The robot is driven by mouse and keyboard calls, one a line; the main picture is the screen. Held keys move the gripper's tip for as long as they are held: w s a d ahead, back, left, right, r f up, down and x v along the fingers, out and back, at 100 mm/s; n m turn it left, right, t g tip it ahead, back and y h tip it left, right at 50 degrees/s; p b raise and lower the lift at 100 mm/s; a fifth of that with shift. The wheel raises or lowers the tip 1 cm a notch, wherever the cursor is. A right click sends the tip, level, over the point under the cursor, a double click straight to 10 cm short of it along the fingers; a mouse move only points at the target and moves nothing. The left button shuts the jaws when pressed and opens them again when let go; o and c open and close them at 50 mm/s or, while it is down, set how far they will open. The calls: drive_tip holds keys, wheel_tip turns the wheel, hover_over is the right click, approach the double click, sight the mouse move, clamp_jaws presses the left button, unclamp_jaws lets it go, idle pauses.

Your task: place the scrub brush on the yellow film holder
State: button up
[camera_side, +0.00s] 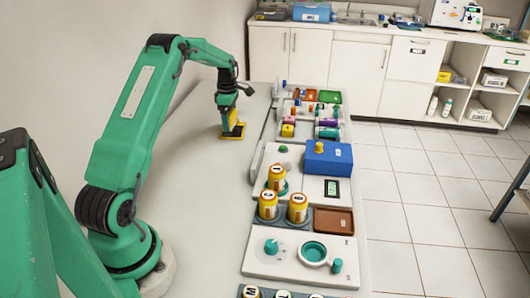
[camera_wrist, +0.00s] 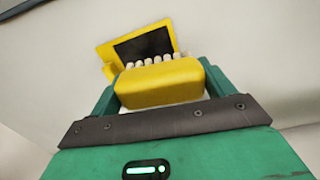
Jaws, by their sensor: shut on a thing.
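The scrub brush (camera_wrist: 160,83) has a yellow back and a row of pale bristles at its far side. My gripper (camera_side: 231,119) is shut on it, with a green finger at each side of the brush in the wrist view. The yellow film holder (camera_wrist: 106,50) is a yellow frame with a dark centre, lying just past the bristles in the wrist view. In the side view the film holder (camera_side: 236,135) lies on the grey table under my gripper. The brush is hard to tell apart there, and I cannot tell if its bristles touch the holder.
To the right stand trays of small coloured items (camera_side: 327,122), a blue box (camera_side: 328,158), several yellow jars (camera_side: 268,205) and a white panel with a green ring (camera_side: 313,252). A wall (camera_side: 225,25) rises behind the arm. The table around the holder is clear.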

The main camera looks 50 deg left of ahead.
drive_tip(key=shift+f, duration=1.7)
drive_tip(key=shift+f, duration=0.15)
drive_tip(key=o, duration=0.9)
wheel_tip(320, 180, up, 12)
drive_tip(key=shift+r, duration=0.2)
drive_tip(key=shift+d, duration=0.1)
